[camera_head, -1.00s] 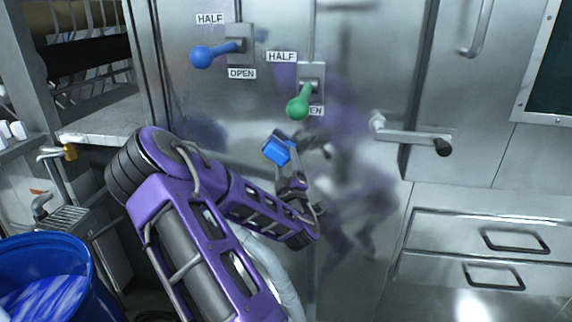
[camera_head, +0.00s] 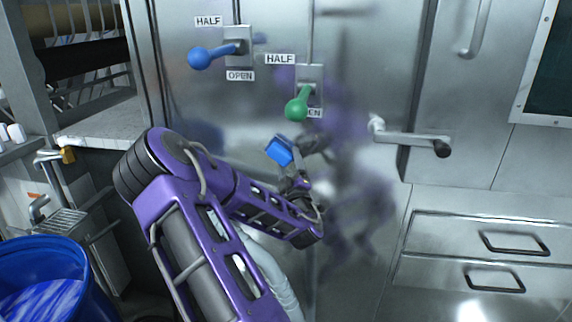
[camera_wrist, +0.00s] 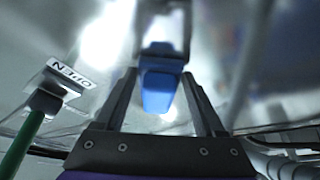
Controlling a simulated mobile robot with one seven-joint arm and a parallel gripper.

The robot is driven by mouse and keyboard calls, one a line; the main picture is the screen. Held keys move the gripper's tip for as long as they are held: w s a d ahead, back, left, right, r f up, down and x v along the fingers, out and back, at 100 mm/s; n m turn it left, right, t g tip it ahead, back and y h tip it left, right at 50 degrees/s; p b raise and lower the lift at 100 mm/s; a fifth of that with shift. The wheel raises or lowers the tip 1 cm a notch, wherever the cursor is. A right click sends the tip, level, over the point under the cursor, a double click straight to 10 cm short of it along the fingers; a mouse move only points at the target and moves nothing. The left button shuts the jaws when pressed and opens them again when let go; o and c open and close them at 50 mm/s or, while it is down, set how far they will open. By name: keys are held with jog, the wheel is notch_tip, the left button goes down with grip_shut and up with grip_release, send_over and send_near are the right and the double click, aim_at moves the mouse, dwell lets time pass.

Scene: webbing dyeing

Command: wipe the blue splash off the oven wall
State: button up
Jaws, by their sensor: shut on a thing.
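My gripper (camera_head: 291,166) is shut on a small blue block (camera_head: 279,151), in front of the lower steel oven wall (camera_head: 235,110). The block also shows between the fingers in the wrist view (camera_wrist: 158,90). I cannot tell whether the block touches the wall. A blurred dark-blue patch (camera_head: 206,136) shows on the wall left of the block. I cannot tell whether it is the splash or a reflection. Purple reflections of my arm lie on the wall right of the gripper.
Above the gripper are a blue-knobbed lever (camera_head: 200,58) and a green-knobbed lever (camera_head: 297,109), close by. A door handle (camera_head: 412,138) sticks out at right. A blue bin (camera_head: 85,262) stands at lower left. Drawers (camera_head: 478,235) are at lower right.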

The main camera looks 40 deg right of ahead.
jog(key=shift+s+d+b, duration=0.7)
jog(key=shift+s+d, duration=0.35)
jog(key=shift+s, duration=0.1)
jog(key=shift+w+a, duration=0.8)
jog(key=shift+w, duration=0.25)
jog(key=shift+w+a+r, duration=0.1)
jog(key=shift+w+a, duration=0.35)
jog(key=shift+w, duration=0.2)
jog(key=shift+c, duration=0.6)
jog(key=shift+s+a, duration=2)
jog(key=shift+a, duration=0.25)
